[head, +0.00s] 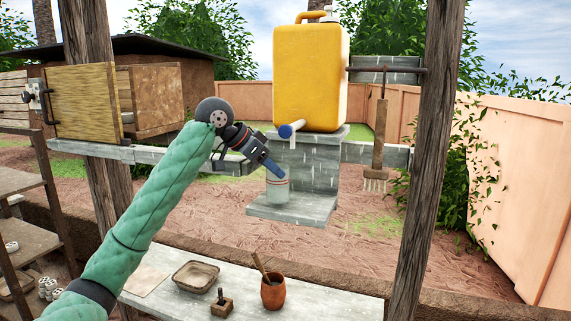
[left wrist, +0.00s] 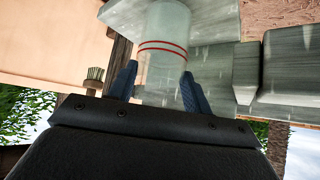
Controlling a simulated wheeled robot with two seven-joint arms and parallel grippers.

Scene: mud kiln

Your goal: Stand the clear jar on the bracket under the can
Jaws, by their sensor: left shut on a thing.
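The clear jar (head: 277,190), with red bands, is upright at the lower grey bracket (head: 310,208), below the yellow can (head: 310,75) and its blue-ended spout (head: 290,129). Its base appears to meet the bracket's top, but I cannot tell whether it touches. My left gripper (head: 272,170) is shut on the jar near its top, coming from the left. In the left wrist view the jar (left wrist: 163,55) is between the two blue fingers (left wrist: 158,90), with the bracket (left wrist: 205,18) at its far end. My right gripper is not in view.
The can stands on an upper grey ledge (head: 328,138) above the jar. A brush (head: 379,140) hangs to the right, beside a wooden post (head: 430,150). A bench (head: 330,303) below holds a tray (head: 195,277), a stamp-like block (head: 221,304) and a clay pot (head: 272,292).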

